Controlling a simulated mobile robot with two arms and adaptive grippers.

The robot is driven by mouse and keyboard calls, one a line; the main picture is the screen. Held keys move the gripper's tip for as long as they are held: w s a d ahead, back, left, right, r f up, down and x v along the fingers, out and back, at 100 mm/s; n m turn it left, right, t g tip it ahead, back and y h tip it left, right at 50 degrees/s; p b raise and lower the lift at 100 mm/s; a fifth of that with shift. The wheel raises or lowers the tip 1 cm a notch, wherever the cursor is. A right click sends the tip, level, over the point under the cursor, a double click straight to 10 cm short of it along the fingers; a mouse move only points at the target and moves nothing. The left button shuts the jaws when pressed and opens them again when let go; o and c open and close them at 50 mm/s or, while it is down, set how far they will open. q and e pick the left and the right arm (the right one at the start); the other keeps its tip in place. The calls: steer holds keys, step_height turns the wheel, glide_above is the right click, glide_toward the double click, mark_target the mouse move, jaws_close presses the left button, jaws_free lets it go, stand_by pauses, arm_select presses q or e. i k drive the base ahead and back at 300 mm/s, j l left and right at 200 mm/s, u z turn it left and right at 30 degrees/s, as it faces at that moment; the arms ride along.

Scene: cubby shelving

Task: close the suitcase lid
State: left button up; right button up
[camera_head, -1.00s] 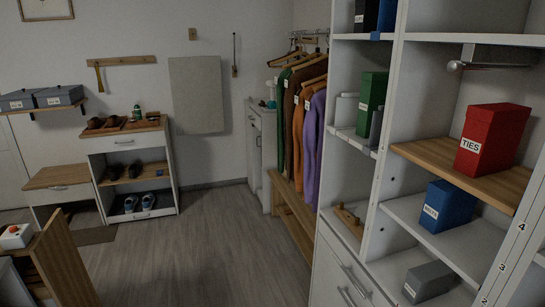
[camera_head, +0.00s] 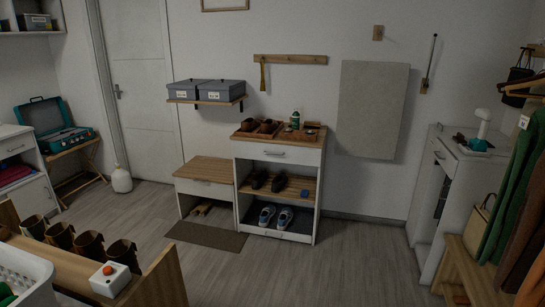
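The teal suitcase (camera_head: 68,140) stands at the far left on a wooden folding stand (camera_head: 82,165). Its lid (camera_head: 42,114) is raised, leaning back toward the wall, and the open side faces the room. What lies inside is too small and dark to tell. Neither of my grippers shows in the head view.
A white cabinet (camera_head: 22,172) stands left of the suitcase, and a white jug (camera_head: 121,180) sits on the floor to its right. A wooden-edged unit with a white basket (camera_head: 22,280) fills the near left. The middle floor (camera_head: 230,265) is clear up to the shoe cabinet (camera_head: 277,153).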

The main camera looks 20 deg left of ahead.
mark_target(50, 115)
steer(key=i, duration=1.8)
steer(key=i+j+u, duration=0.1)
steer(key=i+u, duration=0.3)
steer(key=i, duration=0.15)
steer(key=i+l+u, duration=0.15)
steer(key=i+u, duration=0.3)
steer(key=i+l+u, duration=0.4)
steer(key=i, duration=0.25)
steer(key=i+j+u, duration=0.25)
steer(key=i+u, duration=0.15)
steer(key=i+j+u, duration=0.15)
steer(key=i+u, duration=0.7)
steer(key=i+l+u, duration=0.1)
steer(key=i+u, duration=0.4)
steer(key=i, duration=1.65)
steer(key=i+z, duration=0.2)
steer(key=i, duration=0.25)
steer(key=i+j+z, duration=0.2)
steer(key=i, duration=0.2)
steer(key=i+j+z, duration=0.15)
steer(key=i, duration=0.3)
steer(key=i+j+z, duration=0.2)
steer(key=i+j, duration=0.1)
steer(key=i, duration=0.1)
